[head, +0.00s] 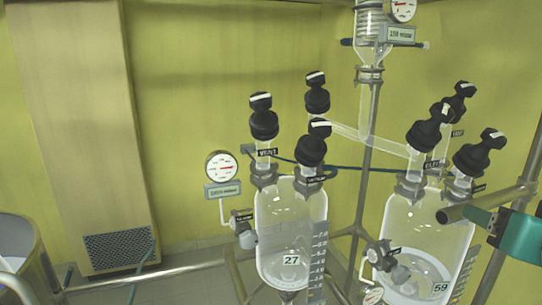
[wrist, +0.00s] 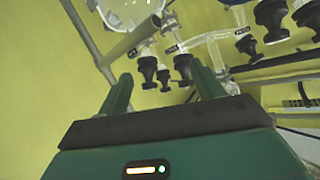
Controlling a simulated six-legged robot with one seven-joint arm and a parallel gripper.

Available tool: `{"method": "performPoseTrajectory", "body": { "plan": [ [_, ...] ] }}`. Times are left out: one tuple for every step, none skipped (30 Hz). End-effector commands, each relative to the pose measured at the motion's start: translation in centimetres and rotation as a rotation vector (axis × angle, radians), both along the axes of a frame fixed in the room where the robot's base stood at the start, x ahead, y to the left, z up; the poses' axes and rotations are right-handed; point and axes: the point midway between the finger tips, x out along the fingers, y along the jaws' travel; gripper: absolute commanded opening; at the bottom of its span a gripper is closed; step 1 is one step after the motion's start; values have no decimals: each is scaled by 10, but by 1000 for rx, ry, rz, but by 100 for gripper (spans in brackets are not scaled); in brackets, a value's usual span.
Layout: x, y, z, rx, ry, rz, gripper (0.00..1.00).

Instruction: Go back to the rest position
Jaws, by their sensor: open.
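My gripper (wrist: 162,80) is green and open in the wrist view, with its two fingers apart and nothing between them. A green part of it (head: 520,236) shows at the right edge of the head view, beside the right reactor. The left glass reactor (head: 290,215), marked 27, and the right glass reactor (head: 425,230), marked 59, stand upright in a metal frame. Black-capped valves top both. In the wrist view the scene looks upside down, with black caps (wrist: 147,70) beyond the fingers. I cannot tell whether the gripper touches anything.
A metal rail (head: 480,205) runs close to my gripper. A glass column (head: 369,60) rises between the reactors. A round gauge (head: 221,166) stands left of them. A metal vessel (head: 38,262) is at the lower left, before a wall panel (head: 85,120).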

Motion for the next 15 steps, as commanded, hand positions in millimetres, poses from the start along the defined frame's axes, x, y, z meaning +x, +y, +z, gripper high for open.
{"method": "performPoseTrajectory", "body": {
  "plan": [
    [5,13,-14,-8,46,21,67],
    [8,21,-23,-14,78,35,67],
    [11,32,-35,-21,120,55,67],
    [13,42,-46,-26,155,72,67],
    [14,51,-58,-33,195,89,67],
    [16,65,-75,-44,252,116,67],
    [16,77,-90,-50,303,137,67],
    [15,89,-107,-60,356,160,67],
    [13,104,-128,-71,428,190,67],
    [10,114,-144,-79,482,213,67],
    [6,124,-159,-87,533,236,67],
    [1,135,-177,-96,595,261,67],
    [-3,142,-189,-101,636,278,67],
    [-7,148,-198,-108,671,293,67],
    [-13,155,-210,-113,714,310,67]
  ]
}}
